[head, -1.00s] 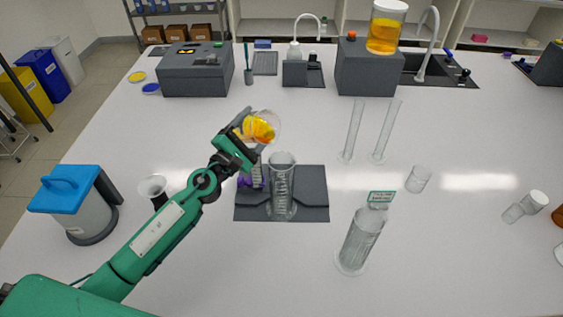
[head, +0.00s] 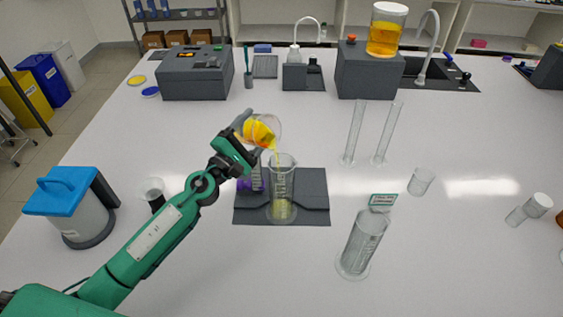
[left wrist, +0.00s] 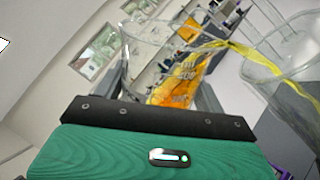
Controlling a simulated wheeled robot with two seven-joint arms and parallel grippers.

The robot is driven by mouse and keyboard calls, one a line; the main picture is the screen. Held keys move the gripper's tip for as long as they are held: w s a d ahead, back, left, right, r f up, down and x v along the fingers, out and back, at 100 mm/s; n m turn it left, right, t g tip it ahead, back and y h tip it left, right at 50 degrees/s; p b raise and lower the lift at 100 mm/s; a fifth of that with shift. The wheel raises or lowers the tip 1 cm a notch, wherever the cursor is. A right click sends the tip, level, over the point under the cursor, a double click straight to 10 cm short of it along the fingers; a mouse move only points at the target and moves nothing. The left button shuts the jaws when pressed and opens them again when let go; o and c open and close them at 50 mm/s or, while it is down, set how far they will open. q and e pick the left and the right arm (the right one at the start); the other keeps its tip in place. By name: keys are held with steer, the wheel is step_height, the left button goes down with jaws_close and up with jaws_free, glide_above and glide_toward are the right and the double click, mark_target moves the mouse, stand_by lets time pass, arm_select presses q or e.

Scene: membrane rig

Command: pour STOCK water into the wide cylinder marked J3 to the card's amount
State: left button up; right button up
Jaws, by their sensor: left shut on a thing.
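My left gripper (head: 246,138) is shut on a clear glass beaker (head: 274,126) of yellow-orange liquid, tilted to the right. A thin yellow stream runs from its lip into a clear wide cylinder (head: 281,180) upright on a dark grey mat. Pale yellow liquid stands in the cylinder's lower part. In the left wrist view the beaker (left wrist: 150,55) and the stream also show, with the cylinder's mouth (left wrist: 285,65) at right. Another wide cylinder (head: 361,243) stands at front right, with a small green-edged card (head: 383,200) at its top. I cannot read the markings or card.
Two thin cylinders (head: 354,135) and a small beaker (head: 421,181) stand right of the mat (head: 315,185). A blue-lidded container (head: 75,210) is at left. A jar of orange liquid (head: 386,32) sits on a grey box at the back. The front middle is clear.

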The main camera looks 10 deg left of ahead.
arm_select(q)
steer(key=shift+r, duration=0.1)
steer(key=shift+d+r+m+h+b, duration=0.1)
steer(key=shift+r+m+h+b, duration=0.3)
steer(key=shift+m, duration=0.5)
stand_by(1.2)
steer(key=shift+s+d+r+m, duration=0.1)
steer(key=shift+s+d+m, duration=0.05)
steer(key=shift+m, duration=0.15)
stand_by(0.3)
steer(key=n+p, duration=0.1)
steer(key=n+y+p, duration=0.1)
steer(key=n, duration=0.1)
steer(key=n+p, duration=0.1)
steer(key=shift+w+a+y+p, duration=0.25)
steer(key=shift+a+y+p, duration=0.05)
steer(key=shift+p, duration=0.05)
steer(key=shift+s+f+n, duration=0.1)
steer(key=shift+f+n, duration=0.25)
steer(key=shift+n, duration=0.15)
steer(key=n+p, duration=0.2)
steer(key=shift+r+y+p, duration=0.35)
steer(key=shift+y+p, duration=0.05)
steer(key=shift+n+p, duration=0.4)
steer(key=shift+f, duration=0.1)
